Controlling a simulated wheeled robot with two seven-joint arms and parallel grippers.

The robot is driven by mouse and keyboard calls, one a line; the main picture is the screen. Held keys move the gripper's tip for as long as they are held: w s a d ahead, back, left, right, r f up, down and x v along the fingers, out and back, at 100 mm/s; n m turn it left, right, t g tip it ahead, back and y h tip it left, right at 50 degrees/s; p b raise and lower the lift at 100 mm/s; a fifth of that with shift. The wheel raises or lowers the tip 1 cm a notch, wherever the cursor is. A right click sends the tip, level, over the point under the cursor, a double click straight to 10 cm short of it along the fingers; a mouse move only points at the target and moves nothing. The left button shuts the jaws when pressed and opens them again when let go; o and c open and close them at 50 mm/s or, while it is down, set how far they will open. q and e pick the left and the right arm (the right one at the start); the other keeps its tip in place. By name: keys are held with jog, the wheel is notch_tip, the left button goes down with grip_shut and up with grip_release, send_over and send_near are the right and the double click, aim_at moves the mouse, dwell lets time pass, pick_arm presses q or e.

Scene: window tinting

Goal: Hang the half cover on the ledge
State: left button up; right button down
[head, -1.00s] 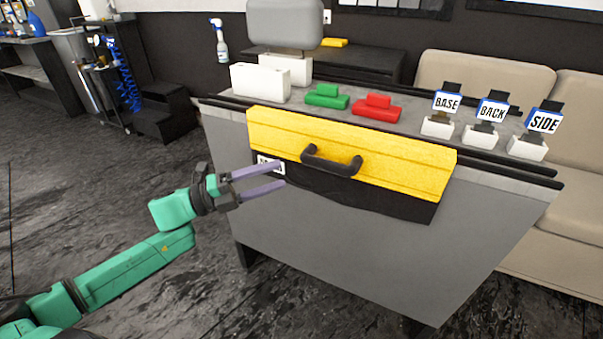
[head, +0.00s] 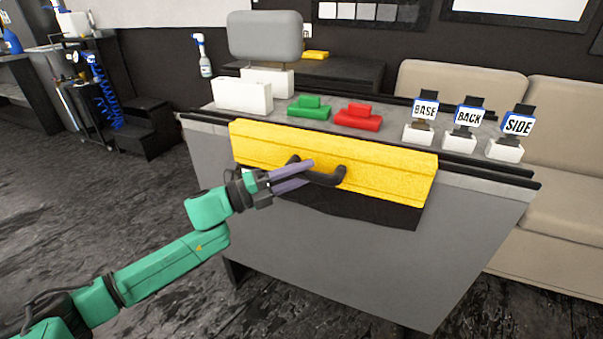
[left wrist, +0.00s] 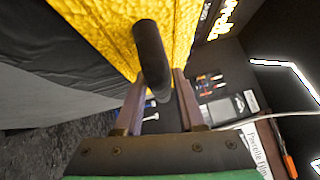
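The half cover (head: 390,176) is a long yellow panel with a black lower part, at the front face of the grey table. A black bar handle (head: 327,178) juts from its front. My left gripper (head: 305,174) is at the left part of this handle, fingers pointing right. In the left wrist view, the handle (left wrist: 151,48) runs between the two spread fingers of the left gripper (left wrist: 159,88), with gaps beside it. The ledge (head: 483,180) runs along the table's front top edge, partly hidden behind the cover. I cannot tell whether the cover is hooked on it. My right gripper is out of view.
A beige sofa (head: 565,140) is behind at right. The floor at left is open.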

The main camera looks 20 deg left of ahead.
pick_arm(q)
grip_shut()
jog(key=shift+r, duration=0.1)
jog(key=shift+r+p, duration=1.15)
jog(key=shift+r, duration=0.25)
jog(key=shift+s+f, duration=0.2)
jog(key=shift+s, duration=0.3)
jog(key=shift+s+p, duration=0.7)
jog(key=shift+s, duration=2.85)
notch_tip(320, 180, up, 6)
jog(key=p, duration=0.6)
jog(key=shift+a, duration=0.25)
